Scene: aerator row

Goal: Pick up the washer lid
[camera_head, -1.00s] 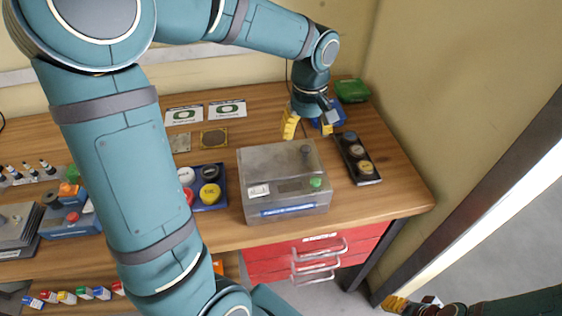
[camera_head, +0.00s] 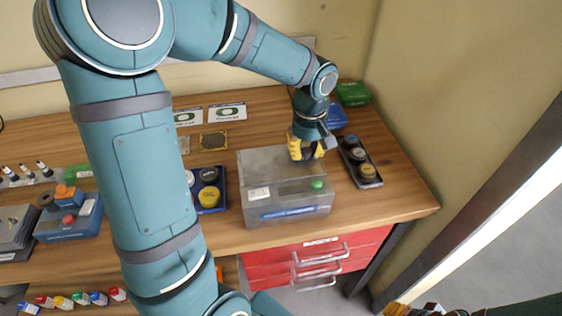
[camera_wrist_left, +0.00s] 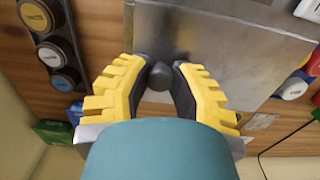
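The washer lid (camera_head: 262,160) is a flat grey plate on top of the grey washer box (camera_head: 290,208). It has a small dark knob towards its back right. In the left wrist view the lid (camera_wrist_left: 220,45) fills the upper middle, with the knob (camera_wrist_left: 160,77) between my yellow fingertips. My left gripper (camera_head: 307,155) is down at the lid, its fingers closed in on the knob from both sides; it also shows in the wrist view (camera_wrist_left: 160,66). The lid appears to rest on the box. My right gripper (camera_head: 397,309) is partly cut off at the bottom edge.
A dark tray of round jars (camera_head: 360,160) stands close right of the box. A blue tray with jars (camera_head: 210,187) is on its left. Blue and green boxes (camera_head: 353,94) are behind, near the wall. Red drawers (camera_head: 315,262) are below the worktop.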

